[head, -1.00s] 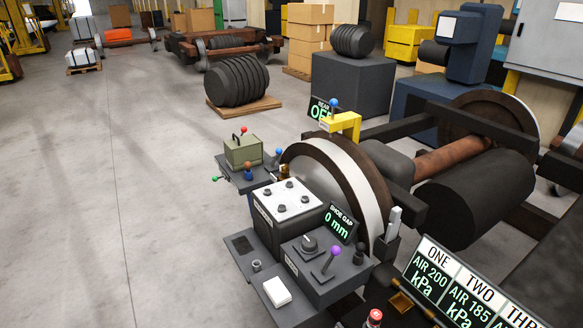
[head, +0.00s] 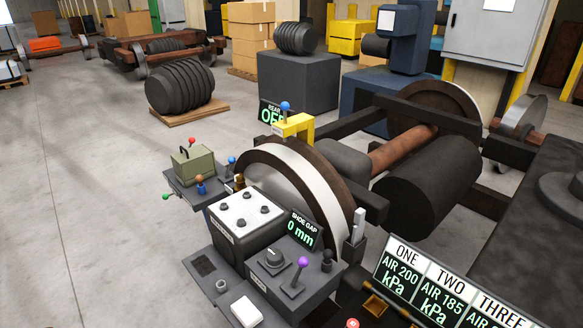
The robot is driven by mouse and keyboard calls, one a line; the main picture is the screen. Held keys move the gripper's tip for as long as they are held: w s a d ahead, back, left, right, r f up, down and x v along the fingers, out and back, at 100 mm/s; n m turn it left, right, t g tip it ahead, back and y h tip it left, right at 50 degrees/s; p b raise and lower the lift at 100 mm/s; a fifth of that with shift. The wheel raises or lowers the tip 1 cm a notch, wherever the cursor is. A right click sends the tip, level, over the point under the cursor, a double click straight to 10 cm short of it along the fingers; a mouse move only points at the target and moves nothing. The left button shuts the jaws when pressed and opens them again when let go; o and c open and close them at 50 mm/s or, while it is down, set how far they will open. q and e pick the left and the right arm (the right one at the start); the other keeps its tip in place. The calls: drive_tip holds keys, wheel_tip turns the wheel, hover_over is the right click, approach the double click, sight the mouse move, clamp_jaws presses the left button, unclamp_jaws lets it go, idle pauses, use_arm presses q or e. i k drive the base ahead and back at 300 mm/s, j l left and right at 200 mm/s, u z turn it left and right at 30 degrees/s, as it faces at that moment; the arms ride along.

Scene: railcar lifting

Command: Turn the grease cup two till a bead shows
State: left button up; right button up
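No part is clearly marked as grease cup two, and I cannot tell which fitting it is. A small brass-coloured fitting (head: 239,181) sits at the left edge of the large wheel (head: 290,180), behind the white-topped box. A bead of grease cannot be made out. The display board (head: 432,285) at the lower right reads ONE AIR 200 kPa and TWO AIR 185 kPa, with THREE partly cut off. Neither of my grippers is in the head view.
A control box with a purple-knobbed lever (head: 298,272) and a SHOE GAP display (head: 302,232) reading 0 mm stands before the wheel. A green box (head: 193,165) sits on a side shelf. A dark ribbed roll (head: 180,84) lies on a pallet. Floor at left is clear.

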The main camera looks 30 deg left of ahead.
sight(239, 179)
drive_tip(key=i+j+z, duration=0.1)
drive_tip(key=j+z, duration=0.25)
drive_tip(key=j, duration=0.6)
drive_tip(key=j+z, duration=0.35)
drive_tip(key=j, duration=0.6)
drive_tip(key=k+j+z, duration=0.15)
drive_tip(key=j+z, duration=0.25)
drive_tip(key=j, duration=0.6)
